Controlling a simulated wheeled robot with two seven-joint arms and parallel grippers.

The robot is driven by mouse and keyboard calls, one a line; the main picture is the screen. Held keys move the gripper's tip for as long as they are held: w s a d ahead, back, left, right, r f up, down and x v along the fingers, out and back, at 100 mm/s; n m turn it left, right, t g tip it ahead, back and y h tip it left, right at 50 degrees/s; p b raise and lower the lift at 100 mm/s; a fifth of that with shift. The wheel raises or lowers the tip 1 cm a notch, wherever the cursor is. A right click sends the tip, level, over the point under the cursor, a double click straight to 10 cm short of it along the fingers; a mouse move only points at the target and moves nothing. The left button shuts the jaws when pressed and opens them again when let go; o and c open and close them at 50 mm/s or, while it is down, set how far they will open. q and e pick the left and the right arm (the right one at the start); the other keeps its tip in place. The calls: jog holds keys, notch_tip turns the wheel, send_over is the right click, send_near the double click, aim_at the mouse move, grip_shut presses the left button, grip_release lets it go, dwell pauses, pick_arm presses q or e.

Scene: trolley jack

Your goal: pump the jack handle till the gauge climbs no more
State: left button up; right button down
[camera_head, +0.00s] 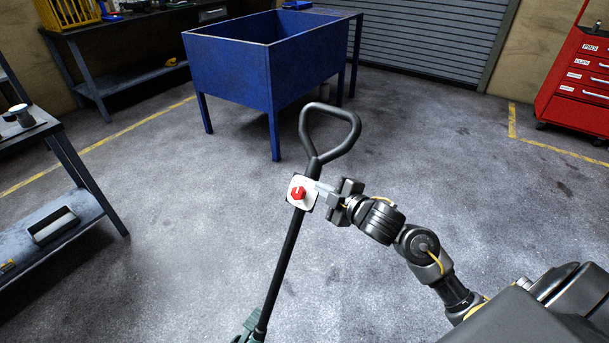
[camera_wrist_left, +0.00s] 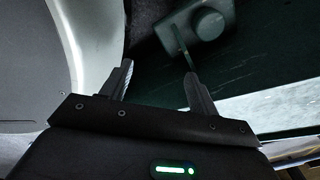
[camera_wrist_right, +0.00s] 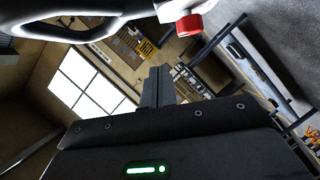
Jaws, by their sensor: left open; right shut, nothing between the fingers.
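The jack handle (camera_head: 284,262) is a dark pole with a loop grip (camera_head: 330,128) at the top, leaning slightly right. Below the loop sits a white plate (camera_head: 309,183) with a red knob (camera_head: 298,193); the knob also shows in the right wrist view (camera_wrist_right: 188,25). My right gripper (camera_head: 322,188) is shut and empty, its tips at the plate's right edge; I cannot tell if they touch. My left gripper (camera_wrist_left: 157,78) is open, outside the head view, near a dark green surface (camera_wrist_left: 145,85). A green part (camera_head: 249,326) shows at the pole's foot; the rest of the jack is out of view. I see no gauge reading.
A blue bin on legs (camera_head: 230,68) stands behind the handle. A workbench (camera_head: 70,205) is at the left and a red tool cabinet (camera_head: 575,85) at the far right. A grey knobbed box (camera_wrist_left: 205,22) is beyond my left fingers. The floor around the handle is clear.

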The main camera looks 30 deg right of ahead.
aim_at(311, 179)
jog(key=shift+d+r, duration=0.2)
jog(key=shift+d, duration=0.05)
jog(key=x, duration=0.9)
jog(key=shift+w+f, duration=0.15)
jog(key=shift+w, duration=0.1)
jog(key=shift+w+d+f, duration=0.3)
jog(key=shift+d+f, duration=0.15)
jog(key=shift+d, duration=0.1)
jog(key=shift+w+d+f, duration=0.3)
jog(key=shift+d+f, duration=0.15)
jog(key=shift+d, duration=0.1)
jog(key=shift+w+d+f, duration=0.1)
jog(key=shift+d+f, duration=0.15)
jog(key=shift+d, duration=0.15)
jog(key=shift+w+d+f, duration=0.1)
jog(key=shift+d+f, duration=0.05)
